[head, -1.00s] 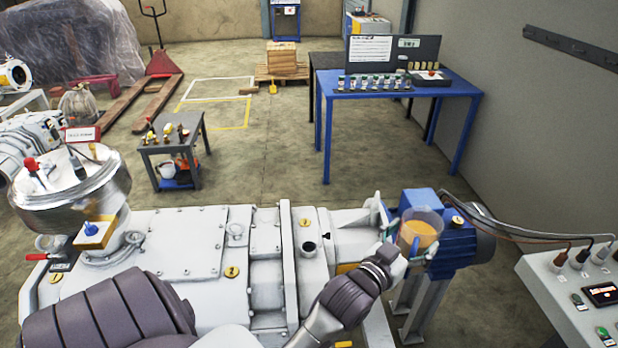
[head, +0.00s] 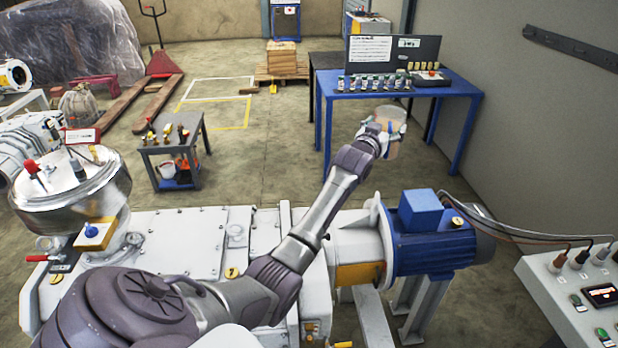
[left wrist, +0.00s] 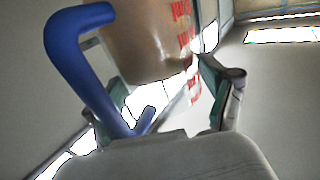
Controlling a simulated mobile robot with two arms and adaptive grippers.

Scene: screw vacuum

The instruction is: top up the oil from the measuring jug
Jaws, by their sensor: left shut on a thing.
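My left gripper (head: 380,130) is shut on the measuring jug (head: 390,142), held in the air beyond the blue motor, in front of the blue table. In the left wrist view the jug (left wrist: 150,45) is see-through and brownish, with red markings and a blue handle (left wrist: 80,70). The handle lies between the green-padded fingers (left wrist: 165,105). The oil level is unclear. The pale grey screw vacuum pump (head: 180,240) lies across the front. My left arm covers part of its top, including where a dark round port showed earlier. My right gripper is not in view.
The blue motor (head: 430,245) sits at the pump's right end, with cables to a control panel (head: 580,290). A blue table (head: 400,90) with small bottles stands behind the jug. A grey cart (head: 172,145) is at left. Open floor lies between.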

